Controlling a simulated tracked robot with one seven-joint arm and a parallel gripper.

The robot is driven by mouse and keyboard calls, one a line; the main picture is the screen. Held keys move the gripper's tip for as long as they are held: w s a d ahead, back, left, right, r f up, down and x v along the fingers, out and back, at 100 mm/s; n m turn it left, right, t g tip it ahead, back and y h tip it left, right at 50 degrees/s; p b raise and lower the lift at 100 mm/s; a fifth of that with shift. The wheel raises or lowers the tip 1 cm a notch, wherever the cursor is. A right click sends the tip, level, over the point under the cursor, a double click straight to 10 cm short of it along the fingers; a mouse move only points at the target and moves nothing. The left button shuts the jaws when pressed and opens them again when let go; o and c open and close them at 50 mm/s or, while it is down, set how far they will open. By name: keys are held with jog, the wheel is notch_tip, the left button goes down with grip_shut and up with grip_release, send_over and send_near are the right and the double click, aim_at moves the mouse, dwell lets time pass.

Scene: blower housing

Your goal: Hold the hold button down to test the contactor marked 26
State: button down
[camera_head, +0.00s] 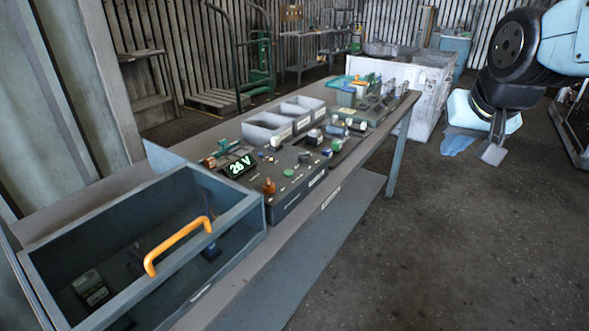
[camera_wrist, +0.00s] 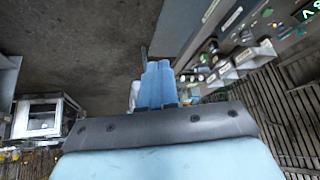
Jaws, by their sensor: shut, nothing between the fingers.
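A dark grey test box (camera_head: 285,188) stands on the bench with a lit display (camera_head: 239,166) that reads "26 V". Its top has a green button (camera_head: 289,173) and an orange-brown knob (camera_head: 269,186); I cannot tell which control is the hold button. Small contactor-like blocks (camera_head: 315,136) sit behind it, their markings too small to read. More dark blocks (camera_head: 91,287) lie inside the open-topped case at the front left. My gripper (camera_head: 493,154) hangs at the right, well away from the bench over the floor, shut and empty. In the wrist view, the display shows partly at the top right.
The case has an orange handle (camera_head: 178,246). Labelled grey bins (camera_head: 268,126) stand on the bench behind the box. A pale crate (camera_head: 428,96) is beyond the bench. The floor (camera_head: 440,230) right of the bench is clear.

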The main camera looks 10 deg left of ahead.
jog(key=w+a+f+y, duration=0.2)
jog(key=w+a+f, duration=0.1)
jog(key=w+a, duration=1)
jog(key=y, duration=0.3)
send_over(291, 173)
jog(key=shift+m, duration=0.3)
notch_tip(291, 173, down, 6)
jog(key=shift+r, duration=0.2)
jog(key=shift+f, duration=0.1)
jog(key=shift+f, duration=4.3)
jog(key=shift+f, duration=0.1)
jog(key=shift+f, duration=0.3)
jog(key=shift+f, duration=0.4)
